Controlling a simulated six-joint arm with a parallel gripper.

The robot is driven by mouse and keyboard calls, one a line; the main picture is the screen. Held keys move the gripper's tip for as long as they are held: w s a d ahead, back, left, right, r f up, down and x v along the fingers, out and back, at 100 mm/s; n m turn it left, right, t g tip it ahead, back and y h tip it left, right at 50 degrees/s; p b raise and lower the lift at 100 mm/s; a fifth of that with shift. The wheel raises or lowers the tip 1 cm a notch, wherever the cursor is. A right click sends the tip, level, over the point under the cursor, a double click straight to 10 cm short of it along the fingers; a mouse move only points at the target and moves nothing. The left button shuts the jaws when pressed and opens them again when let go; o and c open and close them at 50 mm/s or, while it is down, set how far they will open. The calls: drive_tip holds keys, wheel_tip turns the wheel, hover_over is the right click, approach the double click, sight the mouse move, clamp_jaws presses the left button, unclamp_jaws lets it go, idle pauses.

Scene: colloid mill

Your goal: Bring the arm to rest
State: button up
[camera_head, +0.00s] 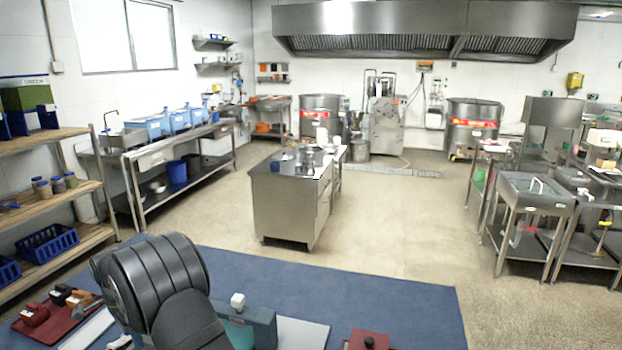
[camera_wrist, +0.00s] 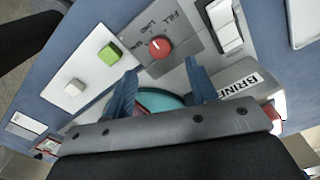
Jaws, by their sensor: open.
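My gripper (camera_wrist: 160,68) shows in the wrist view as two blue fingers spread apart, open and holding nothing that I can see. It hangs over a control panel with a red knob (camera_wrist: 160,46), a green button (camera_wrist: 110,53) and a white button (camera_wrist: 74,87). A teal round part (camera_wrist: 160,98) shows between the fingers, partly hidden by my gripper body. I cannot tell whether the fingers touch anything. In the head view my dark arm (camera_head: 155,285) is bent over the blue bench at the lower left, and the gripper is hidden there.
A blue-grey box (camera_head: 258,325) with a white top stands right of my arm. A red tray (camera_head: 48,322) with small items lies left, a red block (camera_head: 368,340) right. A white rocker switch (camera_wrist: 225,25) and a "BRINE" label (camera_wrist: 238,85) are near the fingers.

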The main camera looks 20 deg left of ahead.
wheel_tip(320, 180, down, 7)
drive_tip(key=shift+f, duration=0.1)
drive_tip(key=shift+r+n, duration=0.25)
drive_tip(key=shift+n, duration=0.25)
drive_tip(key=n, duration=0.4)
drive_tip(key=shift+n, duration=0.3)
drive_tip(key=n, duration=0.6)
drive_tip(key=shift+r+n, duration=0.2)
drive_tip(key=shift+n, duration=0.1)
drive_tip(key=shift+r, duration=1.35)
drive_tip(key=shift+f, duration=0.1)
